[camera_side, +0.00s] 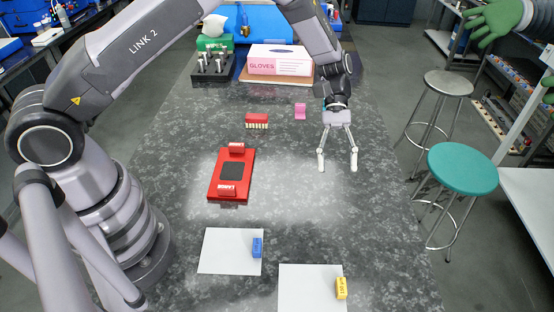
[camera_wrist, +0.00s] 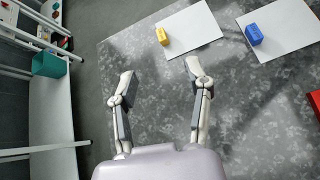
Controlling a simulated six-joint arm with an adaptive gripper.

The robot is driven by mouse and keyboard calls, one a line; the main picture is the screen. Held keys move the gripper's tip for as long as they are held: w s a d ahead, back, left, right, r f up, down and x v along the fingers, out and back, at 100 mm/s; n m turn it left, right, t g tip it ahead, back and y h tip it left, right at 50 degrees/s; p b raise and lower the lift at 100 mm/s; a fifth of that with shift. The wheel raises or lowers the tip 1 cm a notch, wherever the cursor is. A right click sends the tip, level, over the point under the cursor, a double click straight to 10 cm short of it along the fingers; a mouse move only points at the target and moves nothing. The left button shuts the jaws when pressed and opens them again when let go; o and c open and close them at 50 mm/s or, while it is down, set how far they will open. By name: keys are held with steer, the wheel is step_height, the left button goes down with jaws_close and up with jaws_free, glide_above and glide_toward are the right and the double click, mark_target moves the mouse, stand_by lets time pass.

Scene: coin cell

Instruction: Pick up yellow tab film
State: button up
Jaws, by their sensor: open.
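The yellow tab (camera_side: 341,288) stands on the right part of a white sheet, which may be the film (camera_side: 305,285), at the front of the bench. In the wrist view the yellow tab (camera_wrist: 162,37) sits at the left edge of its white sheet (camera_wrist: 196,30). My gripper (camera_side: 337,168) is open and empty above the bench, farther back than the yellow tab. In the wrist view my gripper's fingers (camera_wrist: 160,75) are spread apart, with only bare bench between them, and the yellow tab lies beyond the fingertips.
A blue tab (camera_side: 257,247) stands on a second white sheet (camera_side: 225,252), left of the yellow one. A red fixture (camera_side: 231,175) with a dark square lies mid-bench. A red-topped block (camera_side: 257,120), a pink piece (camera_side: 300,111) and a glove box (camera_side: 280,60) are behind. Bench between gripper and sheets is clear.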

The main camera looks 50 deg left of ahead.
mark_target(341, 277)
steer(key=d+f, duration=0.1)
steer(key=f, duration=0.2)
steer(key=s+d+f+n+g+h, duration=0.1)
steer(key=f, duration=0.3)
steer(key=d+f+n, duration=0.1)
steer(key=d+f, duration=0.1)
steer(key=f, duration=0.2)
steer(key=shift+s+g+h, duration=0.4)
steer(key=x, duration=0.8)
steer(key=shift+f, duration=0.15)
steer(key=shift+x, duration=2.95)
steer(key=shift+w, duration=0.1)
jaws_close()
